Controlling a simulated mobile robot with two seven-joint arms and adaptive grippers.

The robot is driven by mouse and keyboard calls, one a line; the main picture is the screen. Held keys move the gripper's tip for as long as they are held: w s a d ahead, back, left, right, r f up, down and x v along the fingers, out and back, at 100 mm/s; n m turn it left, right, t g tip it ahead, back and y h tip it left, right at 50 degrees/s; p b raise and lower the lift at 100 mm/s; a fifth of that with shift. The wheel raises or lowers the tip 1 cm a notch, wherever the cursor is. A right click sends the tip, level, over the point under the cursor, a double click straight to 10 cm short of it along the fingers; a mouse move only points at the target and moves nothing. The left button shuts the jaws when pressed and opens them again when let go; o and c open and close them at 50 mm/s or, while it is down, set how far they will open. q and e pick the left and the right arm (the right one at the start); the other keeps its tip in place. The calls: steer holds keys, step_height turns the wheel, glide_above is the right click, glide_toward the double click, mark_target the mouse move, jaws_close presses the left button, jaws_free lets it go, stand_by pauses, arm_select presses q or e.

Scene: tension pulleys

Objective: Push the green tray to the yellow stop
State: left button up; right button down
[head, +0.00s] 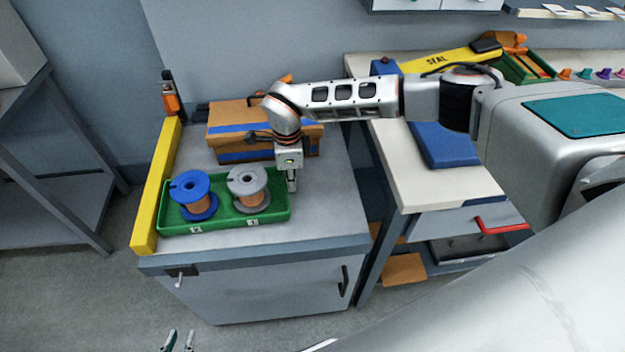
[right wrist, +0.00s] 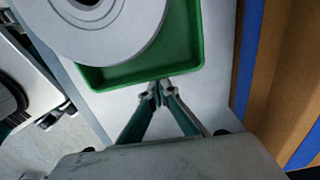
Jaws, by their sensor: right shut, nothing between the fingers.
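The green tray (head: 225,222) lies on the grey cabinet top. The tray holds a blue spool (head: 190,184) and a grey spool (head: 246,180), both with copper-coloured windings. My right gripper (head: 291,186) points down at the tray's right end, shut and empty. In the right wrist view its closed fingertips (right wrist: 160,88) are at the green tray's wall (right wrist: 140,75). My left gripper (head: 178,342) shows only its two separated fingertips at the bottom edge.
A cardboard box (head: 232,115) with blue bands stands behind the tray on the cabinet. An orange and black tool (head: 171,98) stands at the stop's far end. A white-topped bench (head: 425,180) is to the right. The cabinet top in front of the tray is clear.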

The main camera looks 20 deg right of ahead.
steer(key=shift+w+a, duration=0.1)
steer(key=shift+a, duration=0.25)
steer(key=shift+a+r, duration=0.1)
